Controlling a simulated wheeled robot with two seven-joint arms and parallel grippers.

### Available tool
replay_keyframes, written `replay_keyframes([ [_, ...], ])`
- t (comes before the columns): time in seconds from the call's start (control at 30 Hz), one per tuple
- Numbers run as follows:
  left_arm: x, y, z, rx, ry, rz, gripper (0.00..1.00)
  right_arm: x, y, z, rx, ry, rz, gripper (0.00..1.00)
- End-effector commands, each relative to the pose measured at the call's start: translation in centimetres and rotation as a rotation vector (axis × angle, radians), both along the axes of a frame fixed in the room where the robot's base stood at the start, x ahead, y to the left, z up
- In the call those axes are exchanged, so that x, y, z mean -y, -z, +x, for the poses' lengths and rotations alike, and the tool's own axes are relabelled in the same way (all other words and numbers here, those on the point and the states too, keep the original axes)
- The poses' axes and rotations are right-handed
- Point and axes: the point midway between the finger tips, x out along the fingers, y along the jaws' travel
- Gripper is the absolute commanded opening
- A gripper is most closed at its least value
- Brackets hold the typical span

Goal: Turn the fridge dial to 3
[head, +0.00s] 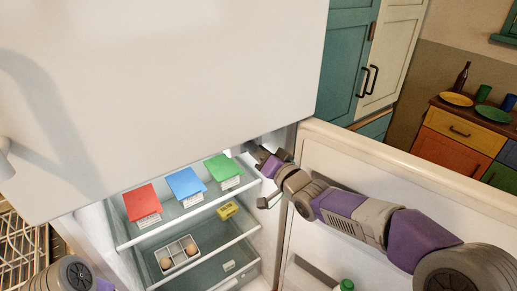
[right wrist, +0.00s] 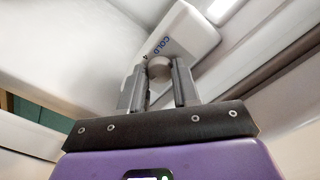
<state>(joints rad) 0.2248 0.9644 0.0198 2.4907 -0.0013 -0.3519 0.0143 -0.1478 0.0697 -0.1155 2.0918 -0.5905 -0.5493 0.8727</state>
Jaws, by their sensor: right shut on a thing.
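The fridge dial (right wrist: 159,68) is a small round grey knob on a white housing (right wrist: 197,32) inside the fridge. The word COLD and a 4 are printed beside it; I cannot tell which number the dial points to. My right gripper (right wrist: 158,80) is shut on the dial, one finger on each side. In the head view my right gripper (head: 256,155) reaches into the upper right of the fridge compartment, and the dial is hidden there. My left gripper is out of view; only part of my left arm shows at the lower left.
The fridge door (head: 405,165) stands open on the right, beneath my right arm. The shelves hold red (head: 142,199), blue (head: 186,184) and green (head: 223,168) boxes, an egg tray (head: 190,258) and a yellow item (head: 228,210). A large white panel (head: 165,90) overhangs the compartment.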

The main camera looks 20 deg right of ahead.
Motion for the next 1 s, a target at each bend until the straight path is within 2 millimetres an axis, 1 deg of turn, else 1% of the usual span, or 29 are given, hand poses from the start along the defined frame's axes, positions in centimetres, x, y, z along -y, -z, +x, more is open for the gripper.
replay_keyframes([
  [0.2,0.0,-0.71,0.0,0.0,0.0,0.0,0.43,-0.01,-0.08,0.0,-0.057,0.0,0.154,0.01],
  [0.4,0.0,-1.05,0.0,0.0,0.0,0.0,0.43,-0.04,-0.07,0.0,-0.091,-0.001,0.25,0.01],
  [0.7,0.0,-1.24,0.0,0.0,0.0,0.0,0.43,-0.09,-0.02,-0.01,-0.114,-0.001,0.312,0.01],
  [1.0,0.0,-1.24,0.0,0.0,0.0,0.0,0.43,-0.11,-0.01,-0.02,-0.116,-0.002,0.316,0.01],
])
